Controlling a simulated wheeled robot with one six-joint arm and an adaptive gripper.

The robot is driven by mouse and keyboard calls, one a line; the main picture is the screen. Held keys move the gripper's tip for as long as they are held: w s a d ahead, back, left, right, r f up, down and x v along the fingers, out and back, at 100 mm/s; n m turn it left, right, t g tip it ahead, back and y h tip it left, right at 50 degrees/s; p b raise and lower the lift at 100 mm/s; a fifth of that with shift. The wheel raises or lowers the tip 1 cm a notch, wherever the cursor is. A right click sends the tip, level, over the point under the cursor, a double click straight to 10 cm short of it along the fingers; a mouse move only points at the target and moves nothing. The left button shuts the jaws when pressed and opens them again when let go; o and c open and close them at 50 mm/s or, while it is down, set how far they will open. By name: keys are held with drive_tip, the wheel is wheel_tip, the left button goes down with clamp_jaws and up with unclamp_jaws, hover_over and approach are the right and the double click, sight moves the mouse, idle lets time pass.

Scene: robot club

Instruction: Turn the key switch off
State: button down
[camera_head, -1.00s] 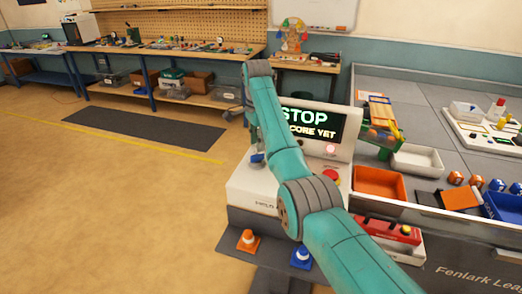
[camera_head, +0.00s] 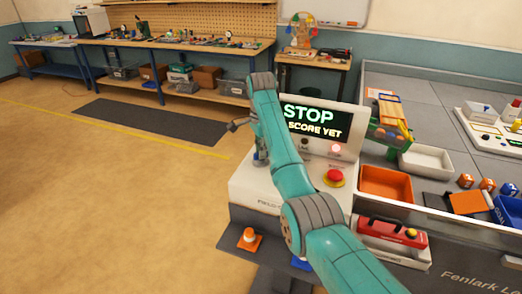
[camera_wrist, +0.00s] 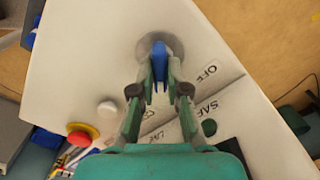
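The key switch (camera_wrist: 159,49) has a blue upright grip on a round grey base, set in the console's pale sloping top. My gripper (camera_wrist: 160,75) is over it in the wrist view, one finger on each side. The fingers are closed in close against the blue grip and seem to hold it. A label reading OFF (camera_wrist: 209,75) is printed to the right of the key, and a second label (camera_wrist: 208,108) lies below it. In the head view my gripper (camera_head: 260,158) is low at the console's left side, and the key is mostly hidden.
The console (camera_head: 245,190) has a red emergency button (camera_head: 334,178) and a screen (camera_head: 310,122) reading STOP. Orange (camera_head: 385,184) and white trays (camera_head: 427,160) lie to the right.

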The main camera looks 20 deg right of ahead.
drive_tip(key=shift+n, duration=0.3)
drive_tip(key=n, duration=1.3)
drive_tip(key=shift+n, duration=2.1)
drive_tip(key=c, duration=1.2)
unclamp_jaws()
drive_tip(key=shift+o, duration=0.2)
